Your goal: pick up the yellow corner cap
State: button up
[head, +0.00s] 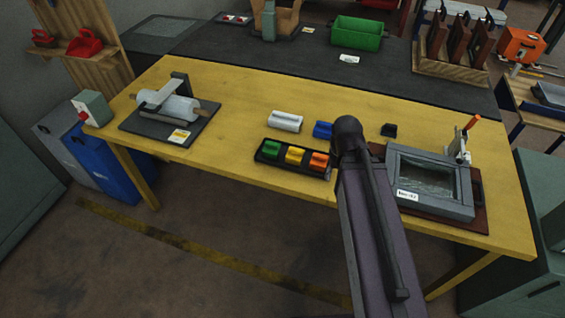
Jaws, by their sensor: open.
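The yellow corner cap (295,155) sits in a black tray (262,158) near the front edge of the yellow table. It lies between a green cap (271,149) on its left and an orange cap (318,161) on its right. My gripper is not visible in the head view. My arm rises from the lower right, and its dark rounded joint stands just right of the tray in the picture. The yellow cap is uncovered from this view.
Behind the tray lie a white piece (285,121), a blue piece (323,129) and a small black piece (389,130). A grey frame (432,205) on a brown board stands right. A roller fixture (172,110) stands left. The table between fixture and tray is clear.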

aim_at(294, 157)
jog(key=u, duration=0.35)
jog(key=i, duration=0.45)
jog(key=z, duration=4.8)
jog(key=i, duration=0.1)
jog(key=u, duration=2.9)
